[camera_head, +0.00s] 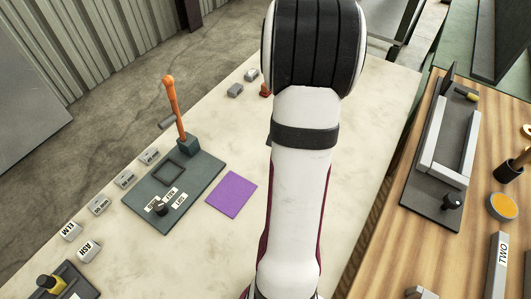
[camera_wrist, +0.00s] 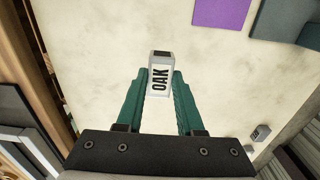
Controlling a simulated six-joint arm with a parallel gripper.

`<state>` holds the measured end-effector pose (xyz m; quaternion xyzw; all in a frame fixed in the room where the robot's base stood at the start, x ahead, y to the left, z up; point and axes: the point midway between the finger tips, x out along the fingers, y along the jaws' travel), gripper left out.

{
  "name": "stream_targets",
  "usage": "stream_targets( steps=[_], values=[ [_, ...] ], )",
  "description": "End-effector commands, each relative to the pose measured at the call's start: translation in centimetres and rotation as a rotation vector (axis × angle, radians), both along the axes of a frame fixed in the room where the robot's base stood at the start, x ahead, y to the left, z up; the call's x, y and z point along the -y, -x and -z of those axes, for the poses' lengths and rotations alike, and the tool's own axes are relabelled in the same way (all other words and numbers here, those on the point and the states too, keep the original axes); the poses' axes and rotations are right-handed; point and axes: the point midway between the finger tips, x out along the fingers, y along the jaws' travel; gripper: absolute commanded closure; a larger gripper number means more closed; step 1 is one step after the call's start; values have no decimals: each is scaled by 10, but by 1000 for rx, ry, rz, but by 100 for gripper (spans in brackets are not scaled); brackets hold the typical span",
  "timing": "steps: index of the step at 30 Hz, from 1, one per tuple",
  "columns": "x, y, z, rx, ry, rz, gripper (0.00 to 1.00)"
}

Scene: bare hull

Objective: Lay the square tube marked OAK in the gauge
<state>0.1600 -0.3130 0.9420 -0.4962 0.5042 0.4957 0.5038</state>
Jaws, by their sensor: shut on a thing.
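My gripper (camera_wrist: 160,85) has two teal fingers shut on a pale square tube marked OAK (camera_wrist: 159,76), which has a dark end face. The tube shows in the wrist view over the pale tabletop; its height above it is unclear. In the head view my arm hides the gripper and tube. A dark grey-green plate (camera_head: 210,187) with a square recess, an orange lever (camera_head: 173,105), a black knob and small labels lies left of my arm; it may be the gauge. The plate also shows in the wrist view (camera_wrist: 285,20).
A purple square (camera_head: 232,195) lies beside the plate. Blocks marked ELM (camera_head: 70,231) and ASH (camera_head: 89,249) stand at the left edge with several other labelled blocks. A wooden table on the right holds a grey frame fixture (camera_head: 425,160) and a block marked TWO (camera_head: 497,265).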

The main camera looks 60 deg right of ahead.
Motion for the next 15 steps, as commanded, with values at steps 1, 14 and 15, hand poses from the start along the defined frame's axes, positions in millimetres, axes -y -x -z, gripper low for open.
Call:
stream_targets(
  steps=[1, 14, 15],
  values=[
    [2, 7, -4, 1, 1, 5, 100],
    [-18, -30, -31, -2, 2, -212, 100],
    [-27, -45, -38, -2, 1, -280, 100]
  ],
)
